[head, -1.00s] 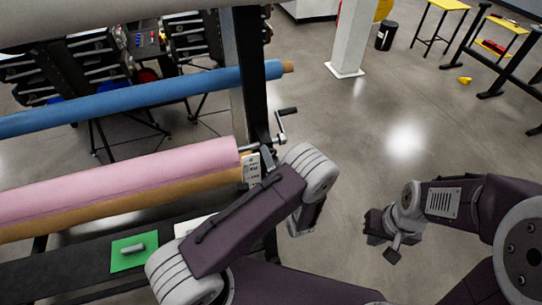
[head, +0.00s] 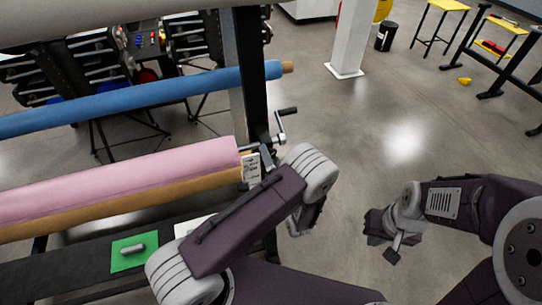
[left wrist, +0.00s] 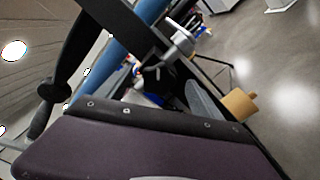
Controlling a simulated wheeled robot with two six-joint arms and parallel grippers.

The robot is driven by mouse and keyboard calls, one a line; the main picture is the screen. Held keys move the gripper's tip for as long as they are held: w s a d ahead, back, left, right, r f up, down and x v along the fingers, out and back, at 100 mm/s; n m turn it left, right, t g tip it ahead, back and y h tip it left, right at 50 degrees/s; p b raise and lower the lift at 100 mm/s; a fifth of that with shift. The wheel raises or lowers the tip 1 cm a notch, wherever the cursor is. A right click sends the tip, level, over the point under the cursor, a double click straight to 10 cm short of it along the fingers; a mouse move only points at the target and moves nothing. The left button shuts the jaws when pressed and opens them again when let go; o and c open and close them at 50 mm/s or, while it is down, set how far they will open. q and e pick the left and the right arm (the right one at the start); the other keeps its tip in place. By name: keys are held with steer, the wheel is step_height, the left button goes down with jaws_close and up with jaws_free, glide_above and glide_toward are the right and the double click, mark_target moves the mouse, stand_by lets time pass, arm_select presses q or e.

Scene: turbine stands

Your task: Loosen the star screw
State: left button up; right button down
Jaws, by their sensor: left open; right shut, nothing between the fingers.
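Near the right end of the pink roll (head: 120,180), by the dark upright post (head: 256,90), small metal parts are partly hidden by my left arm. My left gripper (head: 299,226) is partly visible below its wrist joint, right of the roll end, and open; its fingers are mostly hidden. In the left wrist view, a purple arm surface fills the bottom, and a dark curved part (left wrist: 55,90) at left is unclear. My right gripper (head: 383,240) is shut and empty over open floor.
A blue roll (head: 150,98) lies behind the pink roll. A crank handle (head: 281,122) sticks out from the post. A green mat (head: 126,262) with a grey cylinder (head: 133,249) lies on the dark shelf (head: 60,275).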

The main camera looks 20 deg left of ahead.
arm_select(q)
steer(key=shift+s, duration=0.1)
steer(key=v, duration=0.5)
stand_by(0.6)
